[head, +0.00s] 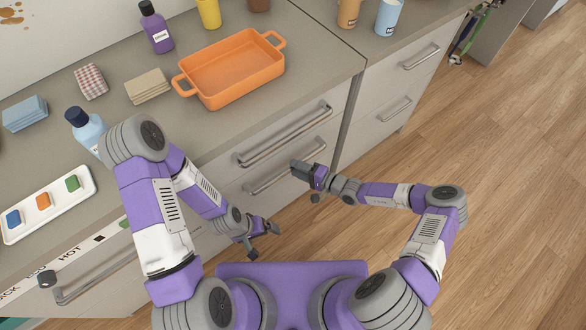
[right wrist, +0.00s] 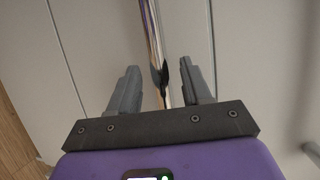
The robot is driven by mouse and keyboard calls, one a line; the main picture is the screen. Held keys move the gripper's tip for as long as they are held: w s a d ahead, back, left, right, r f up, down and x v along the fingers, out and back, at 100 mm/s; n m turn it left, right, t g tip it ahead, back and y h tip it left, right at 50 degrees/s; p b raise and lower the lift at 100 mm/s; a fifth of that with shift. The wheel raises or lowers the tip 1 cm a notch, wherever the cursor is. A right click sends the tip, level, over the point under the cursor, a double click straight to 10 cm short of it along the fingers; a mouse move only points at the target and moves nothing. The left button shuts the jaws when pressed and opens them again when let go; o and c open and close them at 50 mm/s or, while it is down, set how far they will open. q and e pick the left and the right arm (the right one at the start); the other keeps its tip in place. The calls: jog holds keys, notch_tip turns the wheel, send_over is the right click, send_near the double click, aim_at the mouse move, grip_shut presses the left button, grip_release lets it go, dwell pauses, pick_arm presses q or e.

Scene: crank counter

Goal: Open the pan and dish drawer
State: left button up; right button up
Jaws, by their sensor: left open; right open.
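The front of the counter has an upper drawer with a long bar handle (head: 285,135) and a lower drawer with a similar bar handle (head: 270,181). No label shows which is the pan and dish drawer; both look closed. My right gripper (head: 303,172) is at the right part of the lower handle and partly hides it. In the right wrist view, my open right gripper (right wrist: 162,88) has a shiny handle bar (right wrist: 150,35) running between its fingers; I cannot tell whether they touch. My left gripper (head: 262,235) is open and empty, low in front of the cabinet.
An orange baking dish (head: 232,70), a purple bottle (head: 156,28) and folded cloths (head: 148,87) stand on the counter. A white tray (head: 72,207) with coloured blocks lies at left. More drawers with handles (head: 420,57) are at right. The wooden floor (head: 480,170) at right is clear.

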jog(key=shift+x, duration=1.1)
jog(key=shift+c, duration=0.2)
grip_shut()
